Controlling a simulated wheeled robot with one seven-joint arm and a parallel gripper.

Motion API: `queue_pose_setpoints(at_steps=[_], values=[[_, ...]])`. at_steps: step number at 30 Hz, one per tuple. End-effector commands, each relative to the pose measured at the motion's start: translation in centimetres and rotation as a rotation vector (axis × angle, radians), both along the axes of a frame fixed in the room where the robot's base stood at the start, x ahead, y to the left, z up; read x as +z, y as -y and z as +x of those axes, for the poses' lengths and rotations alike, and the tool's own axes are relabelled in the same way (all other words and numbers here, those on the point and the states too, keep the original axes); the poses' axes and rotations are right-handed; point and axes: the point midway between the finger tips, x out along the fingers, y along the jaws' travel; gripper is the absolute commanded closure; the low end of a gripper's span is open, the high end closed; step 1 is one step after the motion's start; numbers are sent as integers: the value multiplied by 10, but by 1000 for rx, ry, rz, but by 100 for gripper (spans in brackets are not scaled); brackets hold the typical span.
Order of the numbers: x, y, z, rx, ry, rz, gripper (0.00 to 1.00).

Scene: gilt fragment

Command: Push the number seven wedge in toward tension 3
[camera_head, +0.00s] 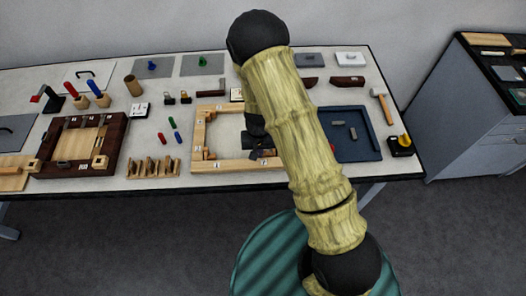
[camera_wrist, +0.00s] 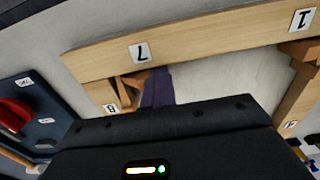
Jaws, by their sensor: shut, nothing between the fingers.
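A light wooden frame (camera_head: 200,132) lies on the table, its front right part partly hidden behind my arm. In the wrist view the frame's rail carries the number seven label (camera_wrist: 139,52). Beside that label, in the frame's corner, are small brown wedge pieces, the number seven wedge (camera_wrist: 134,82) among them. My gripper (camera_wrist: 157,88) is shut and empty, low inside the frame, its dark fingers just to the right of the wedge. I cannot tell whether they touch it. In the head view my gripper (camera_head: 262,153) is at the front right corner. No tension reading is legible.
Labels one (camera_wrist: 302,19) and eight (camera_wrist: 110,108) mark other places on the frame. A blue tray (camera_head: 372,151) lies close to its right. A wooden rack (camera_head: 153,169) and a dark-framed box (camera_head: 115,155) stand to the left. The frame's middle is bare.

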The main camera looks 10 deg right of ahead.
Motion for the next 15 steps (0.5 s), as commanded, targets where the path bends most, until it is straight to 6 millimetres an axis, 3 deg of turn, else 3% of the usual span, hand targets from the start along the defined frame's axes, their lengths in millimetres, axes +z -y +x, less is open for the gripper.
queue_pose_setpoints(at_steps=[15], values=[[0, 5, 0, 3, 1, -1, 100]])
